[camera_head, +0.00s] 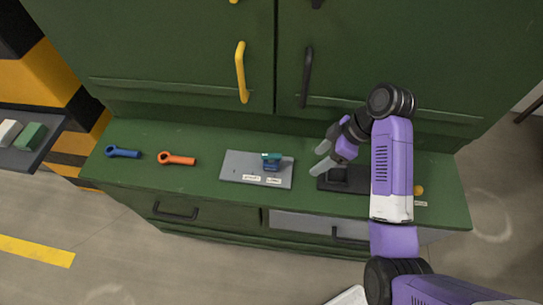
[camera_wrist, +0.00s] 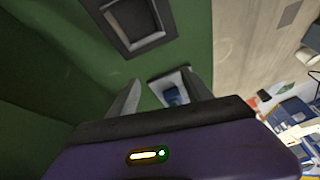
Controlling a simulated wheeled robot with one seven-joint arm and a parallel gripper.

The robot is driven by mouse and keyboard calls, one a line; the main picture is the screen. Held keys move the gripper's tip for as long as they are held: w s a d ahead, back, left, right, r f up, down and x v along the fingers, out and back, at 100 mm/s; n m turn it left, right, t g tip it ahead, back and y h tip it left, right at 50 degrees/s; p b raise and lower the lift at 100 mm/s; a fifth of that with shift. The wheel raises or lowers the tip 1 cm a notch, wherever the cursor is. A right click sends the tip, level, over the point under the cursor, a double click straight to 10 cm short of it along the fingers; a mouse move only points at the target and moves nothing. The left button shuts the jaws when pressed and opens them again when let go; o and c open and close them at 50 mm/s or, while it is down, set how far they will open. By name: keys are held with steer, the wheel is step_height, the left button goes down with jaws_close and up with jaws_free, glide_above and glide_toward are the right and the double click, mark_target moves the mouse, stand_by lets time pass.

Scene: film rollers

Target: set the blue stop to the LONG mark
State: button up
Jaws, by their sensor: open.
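The blue stop (camera_head: 271,166) sits on a flat grey plate (camera_head: 236,168) on the green counter, toward the plate's right part. A teal piece (camera_head: 271,156) shows at its upper end. Two small white labels (camera_head: 251,178) lie along the plate's front edge; their text is too small to read. My gripper (camera_head: 321,158) is open and empty, to the right of the plate and apart from it. In the wrist view the blue stop (camera_wrist: 172,96) and part of the plate (camera_wrist: 183,74) show between my open fingers (camera_wrist: 160,80).
A black tray-like thing (camera_head: 335,184) lies right of the plate, partly hidden by my arm. Cabinet doors with yellow (camera_head: 242,73) and black (camera_head: 307,77) handles rise behind.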

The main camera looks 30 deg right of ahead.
mark_target(277, 156)
steer(key=shift+s+d+r+n+h, duration=0.25)
steer(key=shift+d+r+n+h, duration=0.15)
steer(key=shift+n, duration=0.5)
steer(key=shift+a, duration=0.1)
steer(key=w+a, duration=0.2)
steer(key=a, duration=0.1)
steer(key=w+a, duration=0.2)
steer(key=a, duration=0.1)
steer(key=w+a+b, duration=0.1)
steer(key=w+a, duration=0.1)
steer(key=a, duration=0.1)
steer(key=shift+w+a+r, duration=0.1)
steer(key=shift+w+a, duration=0.1)
steer(key=shift+w, duration=0.15)
steer(key=shift+x, duration=2.7)
steer(key=shift+c, duration=0.2)
jaws_close()
steer(key=shift+r, duration=0.1)
